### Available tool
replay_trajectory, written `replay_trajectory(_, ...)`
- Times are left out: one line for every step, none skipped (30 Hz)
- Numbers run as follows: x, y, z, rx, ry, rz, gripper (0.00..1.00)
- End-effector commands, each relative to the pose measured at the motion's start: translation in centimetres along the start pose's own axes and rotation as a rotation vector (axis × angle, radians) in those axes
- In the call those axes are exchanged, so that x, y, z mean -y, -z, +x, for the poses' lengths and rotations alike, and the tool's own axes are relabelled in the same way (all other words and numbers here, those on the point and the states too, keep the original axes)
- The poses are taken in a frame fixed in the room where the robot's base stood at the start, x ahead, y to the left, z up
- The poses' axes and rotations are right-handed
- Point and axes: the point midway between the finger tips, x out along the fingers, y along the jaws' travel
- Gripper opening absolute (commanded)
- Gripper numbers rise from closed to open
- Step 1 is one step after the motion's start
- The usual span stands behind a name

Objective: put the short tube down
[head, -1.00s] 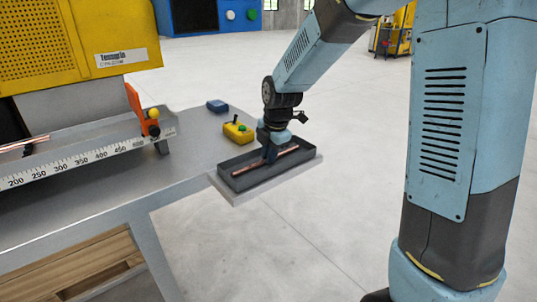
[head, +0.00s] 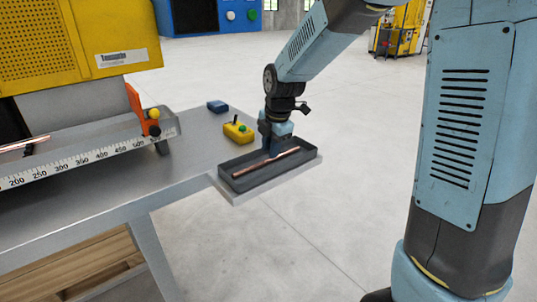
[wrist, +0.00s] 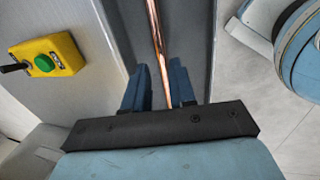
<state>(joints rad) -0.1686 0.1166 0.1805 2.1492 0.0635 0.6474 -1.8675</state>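The short copper tube (head: 287,155) lies lengthwise inside the dark grey tray (head: 275,177) at the table's right end. In the wrist view the tube (wrist: 156,35) runs between the fingers and away up the picture. A gap shows beside the left finger; the tube passes close to the right one.
A yellow control box (head: 238,132) with a green button and a blue block (head: 217,106) stand behind the tray. A ruled rail (head: 85,160) with an orange stop (head: 140,110) and a yellow machine (head: 75,45) are on the left. Floor right of the tray is clear.

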Motion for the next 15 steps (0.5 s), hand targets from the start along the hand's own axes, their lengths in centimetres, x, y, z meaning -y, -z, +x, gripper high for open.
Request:
replay_trajectory(-0.1, -0.1, -1.2, 0.003, -0.006, 0.001, 0.25)
replay_trajectory(-0.1, -0.1, -1.8, 0.002, -0.006, 0.002, 0.25)
replay_trajectory(-0.1, -0.1, -2.6, 0.002, -0.006, 0.002, 0.25)
replay_trajectory(-0.1, -0.1, -3.2, 0.002, -0.006, 0.003, 0.25)
replay_trajectory(-0.1, -0.1, -3.8, 0.002, -0.006, 0.003, 0.25)
replay_trajectory(-0.1, -0.1, -4.5, 0.002, -0.005, 0.003, 0.25)
replay_trajectory(-0.1, -0.1, -5.1, 0.002, -0.006, 0.003, 0.25)
replay_trajectory(-0.1, -0.1, -5.6, 0.002, -0.005, 0.002, 0.25)
replay_trajectory(-0.1, -0.1, -6.2, 0.002, -0.005, 0.002, 0.25)
replay_trajectory(-0.1, -0.1, -6.6, 0.002, -0.005, 0.002, 0.25)
replay_trajectory(0.0, -0.1, -7.0, 0.002, -0.004, 0.001, 0.25)
replay_trajectory(-0.1, -0.1, -7.5, 0.002, -0.004, 0.001, 0.25)
replay_trajectory(-0.1, -0.1, -7.8, 0.002, -0.004, 0.001, 0.25)
replay_trajectory(0.0, -0.1, -8.0, 0.001, -0.003, 0.001, 0.25)
replay_trajectory(0.0, -0.1, -8.3, 0.001, -0.002, 0.001, 0.25)
